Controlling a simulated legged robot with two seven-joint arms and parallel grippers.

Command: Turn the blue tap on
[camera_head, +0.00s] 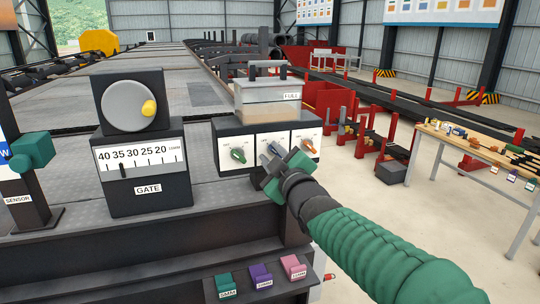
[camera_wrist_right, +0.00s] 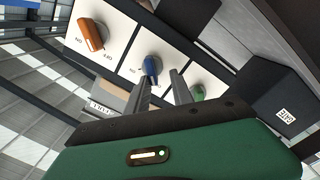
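The blue tap (camera_wrist_right: 151,68) is a round knob with a handle on a white panel, between the orange tap (camera_wrist_right: 92,37) and the green tap (camera_wrist_right: 198,92) in the right wrist view. My right gripper (camera_wrist_right: 162,82) is open, its two grey fingers apart near the blue tap. The left finger in that view is close to the blue handle or overlaps it; I cannot tell whether they touch. In the head view my right gripper (camera_head: 272,165) is in front of the middle panel and mostly hides the blue tap.
The panels form the front of a box (camera_head: 222,128) with a clear tank labelled FULL (camera_head: 267,100) on top. A GATE dial unit (camera_head: 146,195) stands to the left. A wooden table (camera_head: 470,149) is at the right.

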